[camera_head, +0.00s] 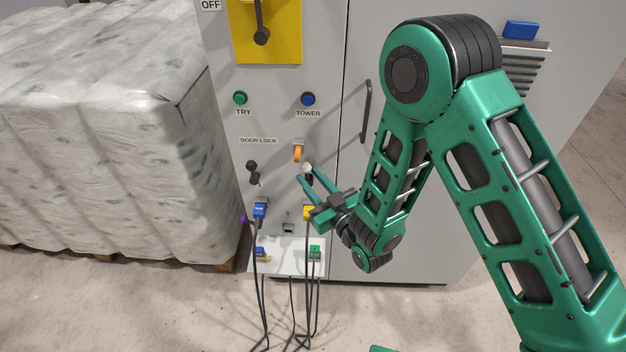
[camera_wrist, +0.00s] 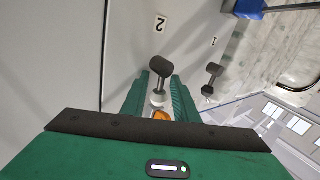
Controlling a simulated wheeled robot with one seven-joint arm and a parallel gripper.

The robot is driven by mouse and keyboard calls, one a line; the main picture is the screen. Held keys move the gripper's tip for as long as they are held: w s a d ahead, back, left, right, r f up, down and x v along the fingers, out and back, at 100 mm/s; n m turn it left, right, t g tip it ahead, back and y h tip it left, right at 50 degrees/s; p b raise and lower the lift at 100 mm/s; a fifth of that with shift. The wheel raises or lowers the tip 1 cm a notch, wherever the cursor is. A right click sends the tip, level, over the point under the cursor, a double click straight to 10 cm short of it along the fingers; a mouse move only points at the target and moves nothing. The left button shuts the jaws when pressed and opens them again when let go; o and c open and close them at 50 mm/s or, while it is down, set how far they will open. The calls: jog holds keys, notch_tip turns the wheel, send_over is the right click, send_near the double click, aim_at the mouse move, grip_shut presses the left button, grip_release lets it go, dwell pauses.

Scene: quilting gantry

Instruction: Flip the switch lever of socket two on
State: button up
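The switch lever of socket two (camera_wrist: 161,67) has a dark knob on a pale round base, by a label "2" (camera_wrist: 160,23) in the wrist view. It also shows small at my fingertips in the head view (camera_head: 307,168). My gripper (camera_head: 311,177) is open at the cabinet front. In the wrist view its two green fingers (camera_wrist: 160,96) stand on either side of the lever, with its base showing between them. Whether they touch it cannot be told. Lever one (camera_wrist: 213,76), similar and dark, stands beside it, and also shows in the head view (camera_head: 253,171).
An orange part (camera_head: 299,153) sits just above lever two. A blue plug (camera_head: 259,210) and a yellow plug (camera_head: 308,212) with hanging cables are below. A door handle (camera_head: 366,112) is to the right. Wrapped bales (camera_head: 100,140) stand left of the cabinet.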

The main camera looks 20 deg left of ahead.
grip_shut()
jog(key=shift+d+f, duration=0.1)
jog(key=shift+w+d+m+t, duration=0.15)
jog(key=shift+m+t, duration=0.25)
jog(key=shift+m, duration=0.3)
grip_release()
jog(key=shift+s, duration=0.2)
